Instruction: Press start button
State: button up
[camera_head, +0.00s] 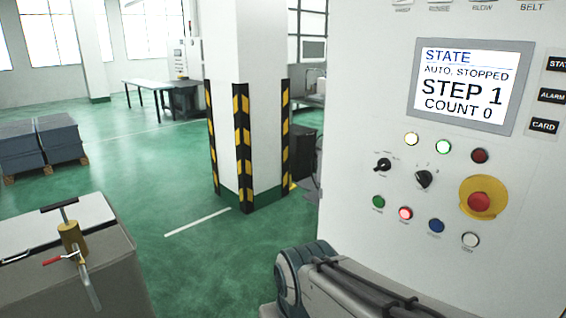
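The control panel (350,110) fills the right side of the head view. Its lower row has a green button (378,202), a red lit button (405,214), a blue button (436,226) and a white button (470,240). Their labels are too small to read, so I cannot tell from lettering which is start. A screen (465,85) above reads "STATE AUTO, STOPPED, STEP 1, COUNT 0". My arm shows at the bottom, below the panel's buttons. My gripper is not in view.
A red emergency stop (480,202) on a yellow disc sits right of two black rotary knobs (423,179). Small lamps are above them. A pillar (243,95) with striped guards stands left of the panel. A grey cabinet (75,265) is at lower left. Green floor between is clear.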

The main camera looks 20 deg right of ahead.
aim_at(377, 202)
jog(key=z, duration=1.5)
